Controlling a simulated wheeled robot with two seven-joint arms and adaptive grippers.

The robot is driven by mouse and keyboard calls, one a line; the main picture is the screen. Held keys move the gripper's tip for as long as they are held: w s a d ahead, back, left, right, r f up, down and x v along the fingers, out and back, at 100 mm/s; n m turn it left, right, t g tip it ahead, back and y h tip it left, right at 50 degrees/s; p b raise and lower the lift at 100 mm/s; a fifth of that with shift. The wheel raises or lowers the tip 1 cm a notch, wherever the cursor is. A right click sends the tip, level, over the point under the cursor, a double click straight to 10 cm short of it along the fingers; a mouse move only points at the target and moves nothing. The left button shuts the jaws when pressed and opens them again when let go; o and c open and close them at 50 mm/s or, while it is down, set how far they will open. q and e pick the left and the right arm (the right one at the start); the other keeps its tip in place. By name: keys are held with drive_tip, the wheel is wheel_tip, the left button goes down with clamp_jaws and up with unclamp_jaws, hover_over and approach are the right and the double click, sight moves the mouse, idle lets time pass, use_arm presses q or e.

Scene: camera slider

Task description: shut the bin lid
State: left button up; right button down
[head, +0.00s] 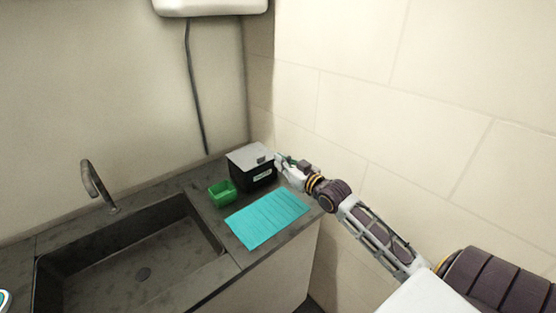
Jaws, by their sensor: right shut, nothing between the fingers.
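The bin (254,177) is a small black box with a pale label on its front, standing on the counter near the corner. Its grey lid (246,154) lies across the top and looks flat or nearly so; a small gap cannot be told at this size. My right gripper (280,160) is shut and empty, at the right side of the bin close to the lid's right edge. Whether it touches the bin or lid cannot be told. My left gripper is not in view.
A green open container (222,193) stands just left of the bin. A turquoise ribbed mat (267,218) lies in front. A dark sink (130,258) with a tap (95,187) is at the left. A tiled wall (420,110) rises close on the right.

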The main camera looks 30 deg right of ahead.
drive_tip(key=shift+s+f, duration=0.1)
drive_tip(key=shift+s, duration=0.3)
idle(0.3)
drive_tip(key=shift+s+f, duration=0.1)
drive_tip(key=shift+s, duration=0.05)
